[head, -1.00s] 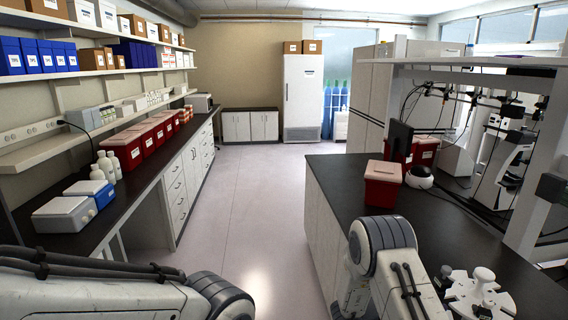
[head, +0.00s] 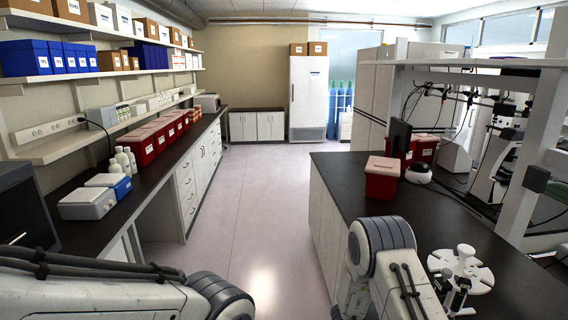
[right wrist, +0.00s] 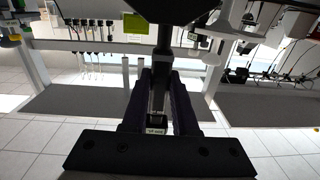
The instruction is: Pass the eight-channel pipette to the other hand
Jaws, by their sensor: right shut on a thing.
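In the right wrist view, the two dark fingers of my right gripper (right wrist: 160,100) are shut on a slim dark thing, seemingly the eight-channel pipette (right wrist: 164,38). Its dark shaft runs up from between the fingers to a wider dark part at the top edge. A small white label shows low between the fingers. I cannot make out its tips. In the head view I cannot make out the pipette or the right fingertips clearly. My left arm crosses the lower left of the head view, and its gripper is out of frame.
A white round carousel stand (head: 474,274) is on the right bench (head: 437,213), close beside my right arm. A red box (head: 381,185) stands farther back there. The left bench holds white boxes (head: 86,204) and a dark cabinet (head: 24,208). The aisle floor (head: 262,205) between is clear.

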